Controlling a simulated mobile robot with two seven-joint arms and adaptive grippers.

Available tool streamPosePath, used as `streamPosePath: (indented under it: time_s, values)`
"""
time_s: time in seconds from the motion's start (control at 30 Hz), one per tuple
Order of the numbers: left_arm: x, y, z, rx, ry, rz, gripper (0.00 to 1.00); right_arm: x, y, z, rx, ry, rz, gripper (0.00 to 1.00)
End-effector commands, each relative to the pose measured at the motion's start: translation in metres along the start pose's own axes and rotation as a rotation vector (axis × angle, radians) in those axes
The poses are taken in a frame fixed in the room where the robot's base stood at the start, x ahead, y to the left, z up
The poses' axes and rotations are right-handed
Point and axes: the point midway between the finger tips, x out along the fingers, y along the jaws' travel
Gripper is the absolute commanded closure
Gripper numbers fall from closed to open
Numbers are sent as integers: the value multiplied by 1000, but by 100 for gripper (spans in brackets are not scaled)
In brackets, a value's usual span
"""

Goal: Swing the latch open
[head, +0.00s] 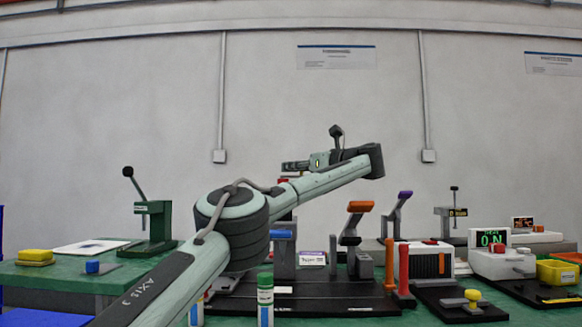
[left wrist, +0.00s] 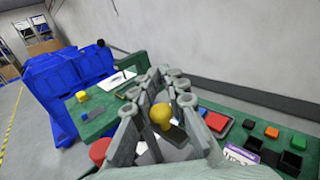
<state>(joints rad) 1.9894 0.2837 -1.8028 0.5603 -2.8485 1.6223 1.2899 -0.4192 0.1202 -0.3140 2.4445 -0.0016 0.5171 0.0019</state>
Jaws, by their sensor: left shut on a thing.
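My left arm crosses the head view from the lower left, and its left gripper (head: 288,166) points left above the bench. In the left wrist view the gripper's fingers (left wrist: 160,88) stand on both sides of a yellow round knob (left wrist: 161,115) on a dark stem. The gripper is shut on this knob, which I take to be the latch's handle. How far the latch is swung cannot be told. In the head view my arm hides most of what is below and behind the gripper. My right gripper is not in view.
Clamps with an orange handle (head: 360,207), a purple handle (head: 405,194) and a blue handle (head: 281,234) stand on the bench. A separate yellow knob (head: 473,296) is at the right. A green-capped bottle (head: 265,295) is in front. Blue bins (left wrist: 60,85) stand left in the wrist view.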

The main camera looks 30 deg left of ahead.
Motion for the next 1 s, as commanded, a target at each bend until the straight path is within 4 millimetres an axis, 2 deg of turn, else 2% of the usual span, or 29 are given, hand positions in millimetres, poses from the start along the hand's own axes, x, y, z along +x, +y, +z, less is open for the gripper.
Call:
streamPosePath:
  time_s: [0.13,0.17,0.27,0.63,0.77,1.0]
  values:
    - [1,0,-1,1,1,1,100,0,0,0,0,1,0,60]
    - [1,0,-1,1,1,1,85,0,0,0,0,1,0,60]
    - [1,0,-1,1,1,1,72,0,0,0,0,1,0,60]
    - [-4,-1,0,1,0,-2,72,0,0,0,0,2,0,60]
    - [-22,-1,0,1,-1,-5,72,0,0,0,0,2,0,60]
    - [-74,-1,0,1,-2,-4,72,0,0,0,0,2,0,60]
